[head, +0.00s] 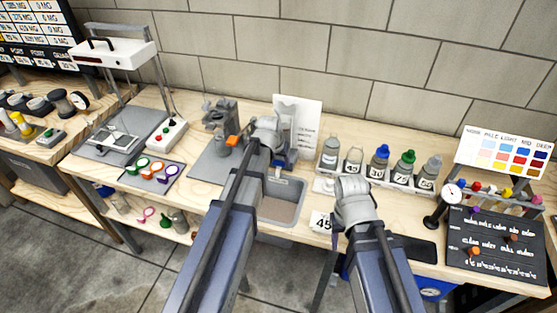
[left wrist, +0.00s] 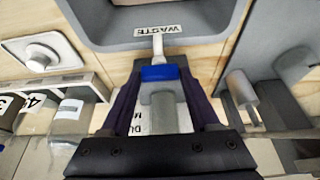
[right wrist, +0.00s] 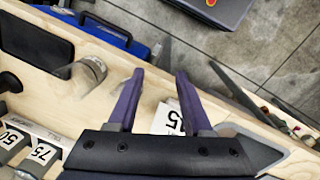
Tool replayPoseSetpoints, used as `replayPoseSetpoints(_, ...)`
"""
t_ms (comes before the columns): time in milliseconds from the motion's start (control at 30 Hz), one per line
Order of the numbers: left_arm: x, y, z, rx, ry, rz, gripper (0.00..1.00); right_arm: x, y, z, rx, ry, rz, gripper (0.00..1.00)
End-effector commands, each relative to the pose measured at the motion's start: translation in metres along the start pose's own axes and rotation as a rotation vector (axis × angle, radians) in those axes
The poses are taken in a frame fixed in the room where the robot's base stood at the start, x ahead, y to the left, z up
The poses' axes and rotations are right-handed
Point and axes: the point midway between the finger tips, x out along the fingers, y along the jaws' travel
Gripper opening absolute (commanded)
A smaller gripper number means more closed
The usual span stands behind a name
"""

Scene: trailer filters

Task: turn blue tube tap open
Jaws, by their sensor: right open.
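The blue tap piece (left wrist: 160,73) shows in the left wrist view on top of a grey cylinder (left wrist: 163,113), with a pale stem running from it towards the waste basin. My left gripper (left wrist: 160,64) has its fingers apart, one on each side of the blue piece; whether they touch it is hard to tell. In the head view my left gripper (head: 268,138) is at the tube stand behind the basin and hides most of the tap. My right gripper (right wrist: 160,72) is open and empty over the bench; the head view shows it right of the basin (head: 352,200).
The sunken waste basin (head: 283,190) lies in front of the stand. An orange tap (head: 232,140) is just left of my left gripper. A rack with several bottles (head: 381,165) stands to the right. A numbered card (head: 322,223) lies near the front edge, and a black board (head: 495,245) at far right.

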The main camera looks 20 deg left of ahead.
Motion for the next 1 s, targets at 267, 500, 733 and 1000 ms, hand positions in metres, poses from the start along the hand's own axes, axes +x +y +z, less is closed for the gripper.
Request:
replayPoseSetpoints(267, 0.0, 0.0, 0.0001, 0.0, 0.0, 0.0, 0.29, 0.0, 0.0, 0.0, 0.0, 0.0, 0.0, 0.5)
replayPoseSetpoints(500, 0.0, 0.0, 0.0001, 0.0, 0.0, 0.0, 0.04, 0.0001, 0.0, 0.0, 0.0, 0.0, 0.0, 0.5)
replayPoseSetpoints(733, 0.0002, 0.002, 0.0, -0.088, -0.002, -0.037, 0.04, 0.0001, 0.0, 0.0, 0.0, 0.0, 0.0, 0.5)
replayPoseSetpoints(1000, 0.0005, 0.003, -0.0004, -0.3, -0.003, -0.125, 0.04, 0.0001, 0.0, 0.0, 0.0, 0.0, 0.0, 0.5)
